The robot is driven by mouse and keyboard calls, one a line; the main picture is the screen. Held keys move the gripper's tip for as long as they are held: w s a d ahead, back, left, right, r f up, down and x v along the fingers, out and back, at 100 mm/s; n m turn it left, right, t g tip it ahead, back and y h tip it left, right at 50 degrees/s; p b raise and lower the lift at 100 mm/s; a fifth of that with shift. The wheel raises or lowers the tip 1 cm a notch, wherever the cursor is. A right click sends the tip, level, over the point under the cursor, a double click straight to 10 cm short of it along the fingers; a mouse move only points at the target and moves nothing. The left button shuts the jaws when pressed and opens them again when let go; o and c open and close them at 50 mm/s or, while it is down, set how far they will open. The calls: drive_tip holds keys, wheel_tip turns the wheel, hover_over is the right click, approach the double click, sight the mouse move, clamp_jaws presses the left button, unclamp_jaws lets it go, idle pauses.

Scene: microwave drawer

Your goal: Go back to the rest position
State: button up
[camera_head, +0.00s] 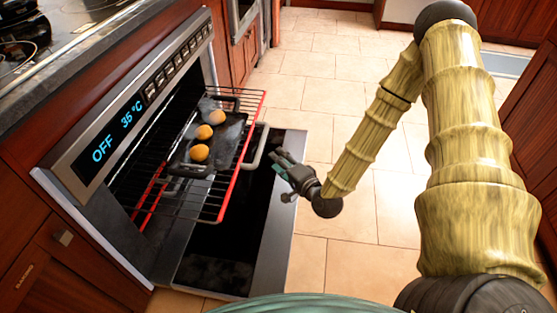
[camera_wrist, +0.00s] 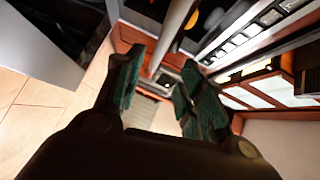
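My arm reaches down from the right in the head view. My gripper (camera_head: 281,163) is beside the open oven, just right of the grey handle (camera_head: 258,147) at the rack's front. In the wrist view my gripper (camera_wrist: 160,82) has its two green-padded fingers apart, with nothing held between them. A pale grey bar (camera_wrist: 173,36) shows beyond the fingertips; I cannot tell whether it touches them. A dark baking tray (camera_head: 229,143) with several round golden pieces (camera_head: 200,152) sits on the pulled-out, red-edged rack (camera_head: 218,206).
The oven door (camera_head: 275,225) hangs open below the rack. The control panel (camera_head: 128,118) reads OFF and 35 °C. A countertop with a cooktop (camera_head: 20,45) is at upper left. Tiled floor (camera_head: 360,245) lies clear right of the door. Wooden cabinets (camera_head: 532,110) stand at far right.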

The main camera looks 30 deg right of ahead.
drive_tip(key=shift+f, duration=0.1)
drive_tip(key=s+a+f+n+g, duration=0.3)
drive_tip(key=s+a+f+g, duration=0.1)
drive_tip(key=s+f, duration=0.25)
drive_tip(key=s+a+f+n+g, duration=0.4)
drive_tip(key=s+f, duration=0.2)
drive_tip(key=f, duration=0.1)
drive_tip(key=s+f+n+g+h, duration=0.1)
drive_tip(key=s+f+n+g, duration=0.25)
drive_tip(key=s, duration=0.75)
drive_tip(key=s+f+n+g+h, duration=0.25)
drive_tip(key=s+n+g, duration=0.2)
drive_tip(key=s, duration=0.75)
wheel_tip(320, 180, up, 26)
drive_tip(key=p, duration=2.7)
drive_tip(key=shift+w+d+r+m+y, duration=0.15)
drive_tip(key=shift+w+d+m+y, duration=0.15)
drive_tip(key=shift+m+y, duration=0.15)
